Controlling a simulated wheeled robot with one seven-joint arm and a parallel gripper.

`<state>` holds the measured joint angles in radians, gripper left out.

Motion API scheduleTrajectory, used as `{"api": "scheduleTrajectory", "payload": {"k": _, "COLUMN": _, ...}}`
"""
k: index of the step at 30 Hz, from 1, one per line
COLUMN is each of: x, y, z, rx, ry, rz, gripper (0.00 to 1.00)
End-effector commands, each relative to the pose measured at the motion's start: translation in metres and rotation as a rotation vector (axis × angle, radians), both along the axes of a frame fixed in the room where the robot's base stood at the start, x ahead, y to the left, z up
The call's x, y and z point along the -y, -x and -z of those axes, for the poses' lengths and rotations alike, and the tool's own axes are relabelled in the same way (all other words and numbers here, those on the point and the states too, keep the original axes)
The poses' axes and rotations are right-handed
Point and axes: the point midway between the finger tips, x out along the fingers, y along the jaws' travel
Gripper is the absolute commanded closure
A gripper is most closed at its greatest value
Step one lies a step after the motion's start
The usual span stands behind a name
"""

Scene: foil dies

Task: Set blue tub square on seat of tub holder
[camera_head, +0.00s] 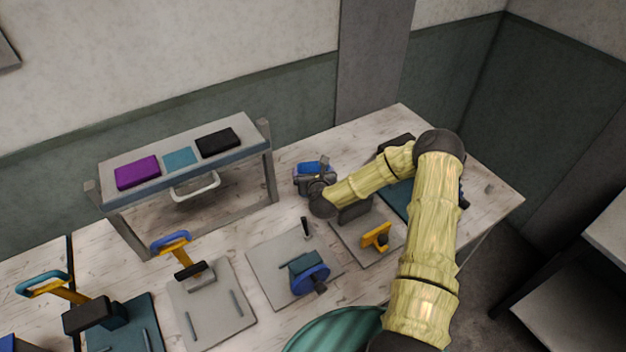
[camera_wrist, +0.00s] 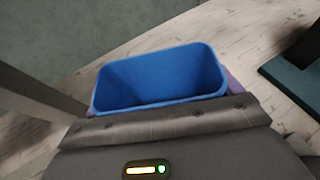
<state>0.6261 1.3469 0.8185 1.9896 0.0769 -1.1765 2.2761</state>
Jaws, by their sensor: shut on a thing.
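The blue tub (camera_head: 314,168) is at my gripper (camera_head: 317,178) near the table's back edge, right of the raised shelf. In the wrist view the open-topped, empty tub (camera_wrist: 160,78) fills the middle, with its near wall against the grey gripper body. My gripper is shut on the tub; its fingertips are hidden. A purple part (camera_wrist: 234,84) shows just beyond the tub's right side and may be the tub holder. Its seat is hidden, so I cannot tell whether the tub touches it or sits square.
The raised shelf (camera_head: 190,160) carries purple, teal and black blocks. Several plates with presses and levers line the front, including a blue-wheeled one (camera_head: 309,279) and a yellow-handled one (camera_head: 376,237). A dark teal plate (camera_wrist: 292,80) lies right of the tub. Bare table (camera_head: 285,220) lies between.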

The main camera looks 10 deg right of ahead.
Motion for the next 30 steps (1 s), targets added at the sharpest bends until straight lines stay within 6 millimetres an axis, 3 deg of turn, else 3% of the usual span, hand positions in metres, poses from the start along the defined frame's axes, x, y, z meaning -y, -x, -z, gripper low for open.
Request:
{"api": "scheduleTrajectory", "payload": {"k": 9, "x": -0.001, "y": 0.0, "z": 0.035, "rx": -0.001, "ry": 0.001, "rz": 0.0, "gripper": 0.32}}
{"api": "scheduleTrajectory", "payload": {"k": 20, "x": 0.0, "y": 0.0, "z": 0.04, "rx": 0.0, "ry": 0.0, "rz": 0.0, "gripper": 0.32}}
{"api": "scheduleTrajectory", "payload": {"k": 21, "x": 0.0, "y": 0.0, "z": 0.04, "rx": -0.001, "ry": 0.001, "rz": 0.0, "gripper": 0.07}}
{"api": "scheduleTrajectory", "payload": {"k": 22, "x": 0.0, "y": 0.0, "z": 0.039, "rx": -0.001, "ry": 0.001, "rz": 0.0, "gripper": 0.02}}
{"api": "scheduleTrajectory", "payload": {"k": 30, "x": 0.0, "y": 0.0, "z": 0.038, "rx": -0.001, "ry": 0.0, "rz": -0.001, "gripper": 0.0}}
